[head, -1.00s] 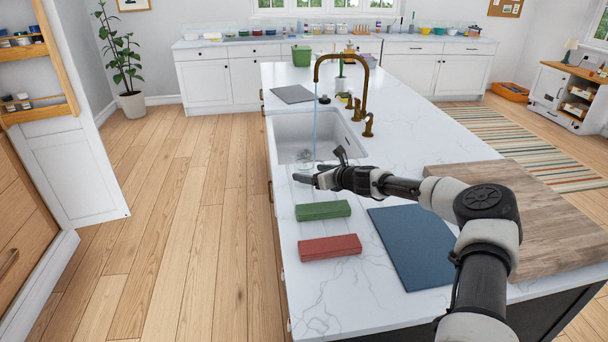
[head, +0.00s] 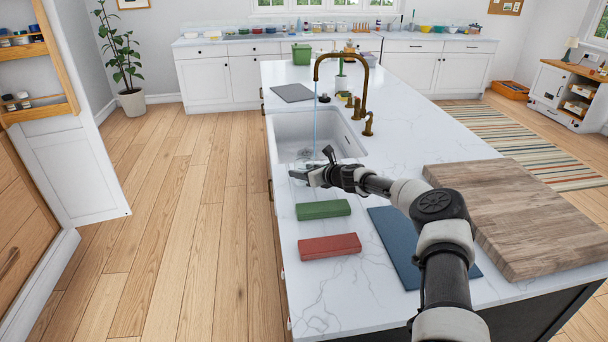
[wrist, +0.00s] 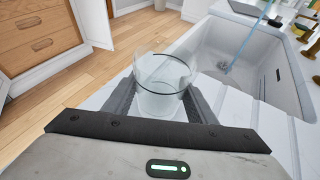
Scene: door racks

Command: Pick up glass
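A clear drinking glass (wrist: 162,82) stands upright on the white counter beside the sink. In the wrist view it sits between the two fingers of my gripper (wrist: 162,95). The fingers are spread, one on each side of the glass; any gap to its walls is too small to tell. In the head view the glass (head: 302,164) is faint and partly hidden by my gripper (head: 310,173), which is low over the counter at the sink's near edge. The glass's base seems to rest on the counter.
The white sink (head: 300,128) with a running brass faucet (head: 362,85) lies just beyond. A green block (head: 323,209), a red block (head: 329,246), a blue mat (head: 395,245) and a wooden board (head: 520,215) lie nearer. The counter's left edge is close.

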